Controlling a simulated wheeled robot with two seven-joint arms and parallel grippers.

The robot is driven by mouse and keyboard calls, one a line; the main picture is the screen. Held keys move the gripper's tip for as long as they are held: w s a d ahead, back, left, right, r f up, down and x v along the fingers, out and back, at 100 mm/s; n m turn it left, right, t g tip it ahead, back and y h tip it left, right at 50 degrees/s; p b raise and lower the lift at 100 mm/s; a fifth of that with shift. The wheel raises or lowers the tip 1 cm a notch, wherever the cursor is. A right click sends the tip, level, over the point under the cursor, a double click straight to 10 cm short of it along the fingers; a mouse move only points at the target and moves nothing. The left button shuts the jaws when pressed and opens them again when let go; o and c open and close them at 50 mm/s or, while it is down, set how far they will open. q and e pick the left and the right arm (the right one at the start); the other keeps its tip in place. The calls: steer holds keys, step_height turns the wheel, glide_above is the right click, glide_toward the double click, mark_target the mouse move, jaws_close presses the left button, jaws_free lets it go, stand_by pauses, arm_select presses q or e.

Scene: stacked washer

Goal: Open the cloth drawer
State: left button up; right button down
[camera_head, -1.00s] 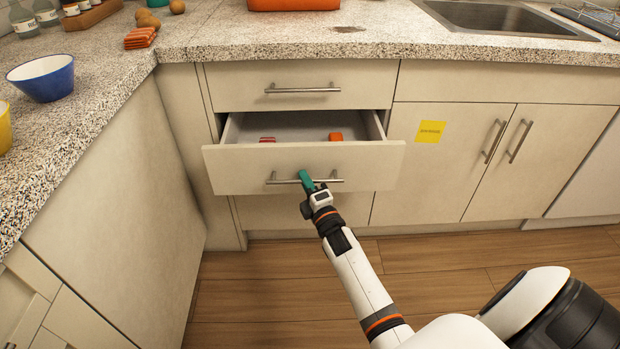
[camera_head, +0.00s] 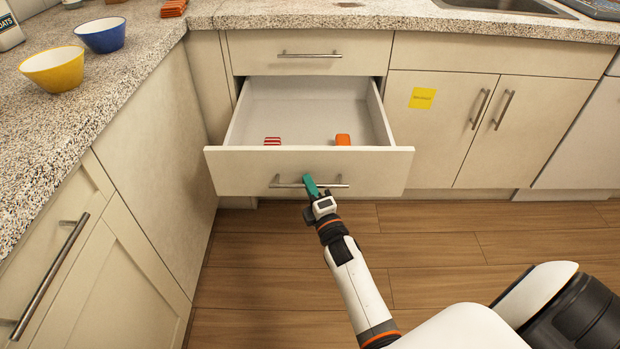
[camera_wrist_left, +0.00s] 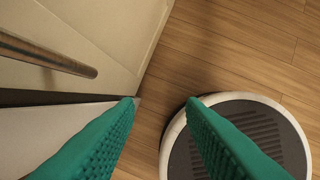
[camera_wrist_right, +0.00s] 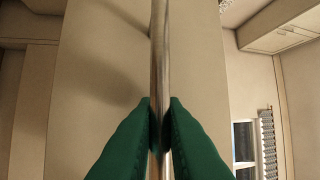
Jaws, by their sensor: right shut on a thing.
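The cloth drawer (camera_head: 240,172) is pulled well out below a shut top drawer. Inside it lie a red-and-white striped folded item (camera_head: 272,141) and an orange item (camera_head: 343,140). My right gripper (camera_head: 311,187) is shut on the drawer's bar handle (camera_head: 338,185). In the right wrist view the green fingers of this gripper (camera_wrist_right: 159,105) press on both sides of the metal handle (camera_wrist_right: 159,60). My left gripper (camera_wrist_left: 163,102) shows only in the left wrist view, with its fingers apart and nothing between them, above the floor.
The counter (camera_head: 140,75) on the left holds a yellow bowl (camera_head: 55,73) and a blue bowl (camera_head: 101,38). A left cabinet has a bar handle (camera_head: 50,280) near my side. A yellow note (camera_head: 422,98) marks the right cabinet door. The wooden floor (camera_head: 450,250) before the drawer is clear.

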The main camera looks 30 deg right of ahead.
arm_select(q)
steer(key=shift+s+a+r, duration=0.1)
steer(key=shift+s, duration=0.05)
arm_select(e)
steer(key=shift+s+a, duration=0.2)
steer(key=shift+s, duration=0.2)
steer(key=c, duration=1.5)
jaws_free()
steer(key=shift+f, duration=0.1)
